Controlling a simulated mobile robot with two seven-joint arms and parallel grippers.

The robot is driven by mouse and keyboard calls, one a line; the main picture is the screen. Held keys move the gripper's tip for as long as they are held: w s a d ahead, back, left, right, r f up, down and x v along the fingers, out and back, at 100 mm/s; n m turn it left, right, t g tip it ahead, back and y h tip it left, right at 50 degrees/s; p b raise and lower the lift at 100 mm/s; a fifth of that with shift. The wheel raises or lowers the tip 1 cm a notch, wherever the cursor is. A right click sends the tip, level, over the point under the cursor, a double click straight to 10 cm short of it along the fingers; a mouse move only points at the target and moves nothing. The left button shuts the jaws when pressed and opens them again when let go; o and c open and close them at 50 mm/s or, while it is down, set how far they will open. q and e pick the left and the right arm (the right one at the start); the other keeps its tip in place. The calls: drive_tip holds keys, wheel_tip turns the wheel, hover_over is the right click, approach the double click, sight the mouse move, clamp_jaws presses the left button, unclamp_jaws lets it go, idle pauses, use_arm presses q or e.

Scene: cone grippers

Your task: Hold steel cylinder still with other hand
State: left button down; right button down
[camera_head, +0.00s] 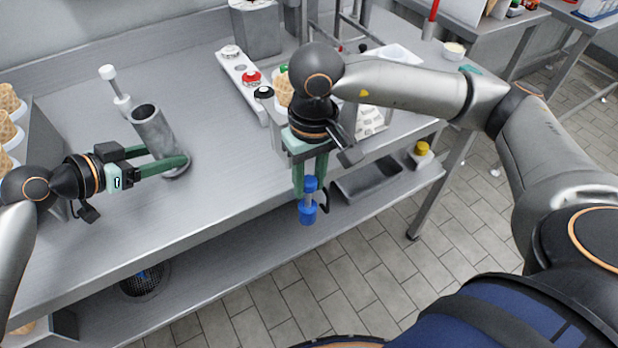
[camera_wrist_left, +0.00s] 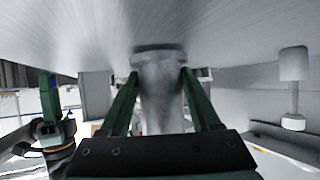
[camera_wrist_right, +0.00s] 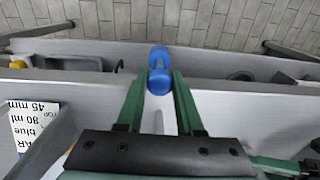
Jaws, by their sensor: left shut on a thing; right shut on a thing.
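The steel cylinder (camera_head: 152,130) stands on the metal table at the left, leaning a little in the head view. My left gripper (camera_head: 180,158) has its green fingers on both sides of it, shut on it near the table. The left wrist view shows the cylinder (camera_wrist_left: 160,85) between the fingers. My right gripper (camera_head: 311,188) is shut on a blue-ended tool (camera_head: 307,212) with a thin grey middle, held beyond the table's front edge. The tool's blue end (camera_wrist_right: 159,72) shows between the fingertips in the right wrist view.
A white-topped plunger-like object (camera_head: 115,90) stands behind the cylinder. A holder strip with white, red and black knobs (camera_head: 245,80) lies further back. Ice cream cones (camera_head: 8,110) sit at the left edge. The table between the grippers is clear.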

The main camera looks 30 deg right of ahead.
use_arm(q)
drive_tip(key=shift+w+r, duration=0.1)
drive_tip(key=shift+r, duration=0.05)
drive_tip(key=shift+m+g+h, duration=0.5)
drive_tip(key=shift+m+g, duration=1.1)
drive_tip(key=shift+n+t, duration=0.8)
